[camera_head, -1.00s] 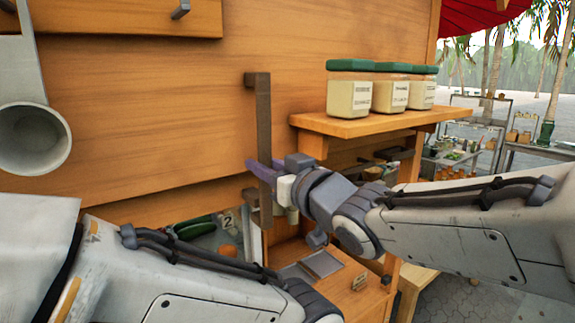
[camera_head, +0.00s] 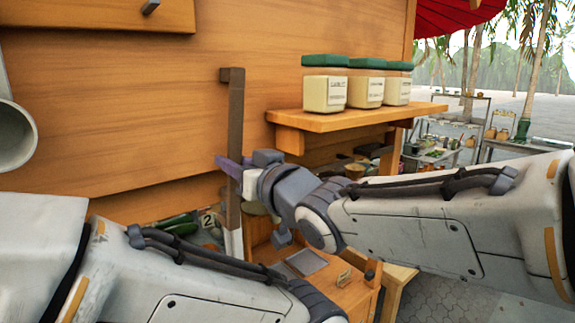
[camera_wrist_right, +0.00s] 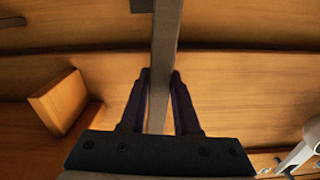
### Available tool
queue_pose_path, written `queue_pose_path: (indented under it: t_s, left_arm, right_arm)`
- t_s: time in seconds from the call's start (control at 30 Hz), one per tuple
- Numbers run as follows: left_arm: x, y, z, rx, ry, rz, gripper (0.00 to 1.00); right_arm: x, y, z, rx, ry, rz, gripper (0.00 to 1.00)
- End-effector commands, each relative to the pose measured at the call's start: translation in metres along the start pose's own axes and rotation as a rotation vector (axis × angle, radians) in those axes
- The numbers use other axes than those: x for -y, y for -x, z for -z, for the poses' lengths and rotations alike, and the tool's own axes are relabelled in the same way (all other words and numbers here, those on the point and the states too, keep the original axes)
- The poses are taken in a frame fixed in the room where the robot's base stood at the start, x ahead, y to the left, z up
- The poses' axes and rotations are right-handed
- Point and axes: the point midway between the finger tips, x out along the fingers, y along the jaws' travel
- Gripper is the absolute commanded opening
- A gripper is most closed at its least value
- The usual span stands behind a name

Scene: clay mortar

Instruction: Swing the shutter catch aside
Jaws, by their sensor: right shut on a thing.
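The shutter catch (camera_head: 235,105) is a dark upright bar on the front of the orange-brown wooden shutter (camera_head: 130,85). In the right wrist view the catch (camera_wrist_right: 166,40) runs down between the two dark fingers. My right gripper (camera_head: 228,166) is shut on the catch below its middle, and the fingers (camera_wrist_right: 160,82) lie along both sides of it. The bar stands nearly vertical in the head view. My left arm crosses the lower left of the head view, but its gripper is out of frame.
A wooden shelf (camera_head: 370,117) with green-lidded jars (camera_head: 324,93) juts out just right of the catch, above my right forearm. A counter (camera_head: 335,292) with a grey plate lies below. A grey metal cylinder (camera_head: 14,135) hangs at the left edge.

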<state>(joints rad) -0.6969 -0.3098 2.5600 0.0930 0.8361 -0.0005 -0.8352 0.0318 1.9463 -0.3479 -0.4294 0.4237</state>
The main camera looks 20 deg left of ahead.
Motion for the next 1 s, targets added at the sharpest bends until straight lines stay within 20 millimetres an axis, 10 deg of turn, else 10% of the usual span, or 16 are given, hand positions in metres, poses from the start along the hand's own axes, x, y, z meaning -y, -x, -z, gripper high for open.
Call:
queue_pose_path:
  t_s: [0.67,0.7,0.77,1.0]
  left_arm:
    - [0.002,-0.025,-0.001,0.0,0.003,0.0,0.5]
    - [0.002,-0.025,-0.001,0.0,0.003,0.0,0.5]
    - [0.002,-0.025,-0.001,0.0,0.003,0.0,0.5]
    - [0.002,-0.025,-0.001,0.0,0.003,0.0,0.5]
  right_arm:
    - [0.041,-0.01,0.008,0.002,-0.334,0.012,0.0]
    - [0.041,-0.01,0.008,0.002,-0.333,0.012,0.34]
    - [0.042,-0.011,0.008,0.002,-0.333,0.013,0.57]
    - [0.041,-0.011,0.008,0.002,-0.33,0.013,0.6]
